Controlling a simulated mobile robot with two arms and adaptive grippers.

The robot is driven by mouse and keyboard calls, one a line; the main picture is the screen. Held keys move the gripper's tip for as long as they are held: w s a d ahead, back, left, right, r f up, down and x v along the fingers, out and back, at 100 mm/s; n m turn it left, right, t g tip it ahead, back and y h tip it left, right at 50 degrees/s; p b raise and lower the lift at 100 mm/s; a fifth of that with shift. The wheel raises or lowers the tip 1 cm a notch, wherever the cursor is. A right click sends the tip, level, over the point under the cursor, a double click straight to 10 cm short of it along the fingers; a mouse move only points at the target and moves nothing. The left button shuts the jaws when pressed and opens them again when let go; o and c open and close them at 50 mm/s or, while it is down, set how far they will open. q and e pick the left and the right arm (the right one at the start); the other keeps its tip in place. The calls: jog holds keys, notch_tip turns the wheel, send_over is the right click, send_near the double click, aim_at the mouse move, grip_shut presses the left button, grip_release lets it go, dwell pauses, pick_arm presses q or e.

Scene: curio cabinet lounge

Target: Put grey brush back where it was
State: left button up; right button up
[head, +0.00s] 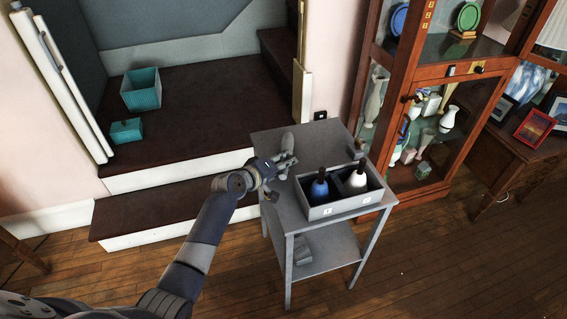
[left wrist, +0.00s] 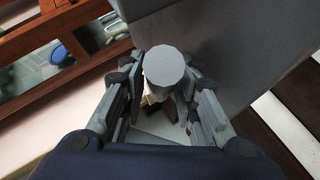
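The grey brush shows as a rounded grey shape (head: 287,142) just behind my left gripper in the head view. In the left wrist view its flat round grey end (left wrist: 167,66) sits between the fingers. My left gripper (head: 286,163) is over the left part of the grey side table (head: 275,137), with its fingers (left wrist: 163,85) close on both sides of the brush. A grey two-compartment box (head: 343,205) stands on the table right of the gripper. A blue brush (head: 319,189) is in its left compartment and a white brush (head: 357,180) in its right one. My right gripper is out of view.
A small grey-brown object (head: 358,147) is at the table's back right. A glass curio cabinet (head: 400,100) stands open behind and right of the table. Carpeted steps (head: 190,105) with teal boxes (head: 141,89) are behind on the left. The wooden floor in front is clear.

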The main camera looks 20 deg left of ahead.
pick_arm(q)
jog(key=shift+s+r, duration=0.1)
jog(key=shift+r, duration=0.05)
jog(key=p+v, duration=0.1)
jog(key=v, duration=1.1)
dwell(0.4)
